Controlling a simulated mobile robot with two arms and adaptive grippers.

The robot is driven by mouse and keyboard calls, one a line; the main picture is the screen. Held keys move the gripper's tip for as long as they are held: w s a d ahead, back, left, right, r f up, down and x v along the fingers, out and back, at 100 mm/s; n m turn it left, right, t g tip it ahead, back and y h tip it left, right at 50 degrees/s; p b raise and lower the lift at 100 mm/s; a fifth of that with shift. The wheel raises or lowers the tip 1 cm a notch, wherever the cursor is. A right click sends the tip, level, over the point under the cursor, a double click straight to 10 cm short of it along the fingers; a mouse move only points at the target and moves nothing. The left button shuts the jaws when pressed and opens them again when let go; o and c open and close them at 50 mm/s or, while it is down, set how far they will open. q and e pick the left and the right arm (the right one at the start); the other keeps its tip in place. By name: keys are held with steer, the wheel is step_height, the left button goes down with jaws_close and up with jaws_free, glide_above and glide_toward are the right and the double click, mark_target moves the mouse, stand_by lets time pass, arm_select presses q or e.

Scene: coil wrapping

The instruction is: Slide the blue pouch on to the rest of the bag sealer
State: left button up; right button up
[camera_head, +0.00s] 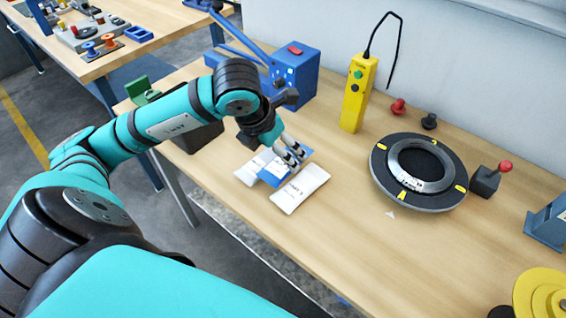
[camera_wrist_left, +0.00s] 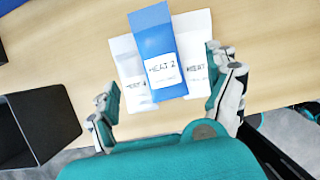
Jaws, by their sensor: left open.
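The blue pouch (camera_head: 271,177) lies flat on the table between two white pouches, overlapping them. In the left wrist view the blue pouch (camera_wrist_left: 155,48) has a white label reading "HEAT 2". My left gripper (camera_head: 297,156) is above the pouches, pointing down, and partly hides the blue one. In the left wrist view its fingers (camera_wrist_left: 160,72) are spread on either side of the pouches, with nothing held. The bag sealer (camera_head: 296,78) is a blue box with a red switch and a long blue lever, behind my left arm. Its rest is mostly hidden by the arm. My right gripper is not in view.
White pouches (camera_head: 301,188) lie beside the blue one. A dark bin (camera_head: 190,137) stands at the table's left edge. A yellow control pendant (camera_head: 358,95) and a black ring fixture (camera_head: 420,205) are to the right. The table's front middle is clear.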

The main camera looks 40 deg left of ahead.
mark_target(276, 172)
arm_select(q)
steer(key=shift+x, duration=0.75)
steer(key=shift+w+p+x, duration=0.15)
steer(key=shift+p+x, duration=0.25)
steer(key=shift+x, duration=0.95)
steer(key=shift+w+p+x, duration=0.1)
steer(key=shift+p+x, duration=0.25)
steer(key=shift+x, duration=1)
steer(key=shift+r, duration=0.15)
steer(key=c, duration=1.4)
steer(key=shift+a+r, duration=0.1)
steer(key=shift+r, duration=0.05)
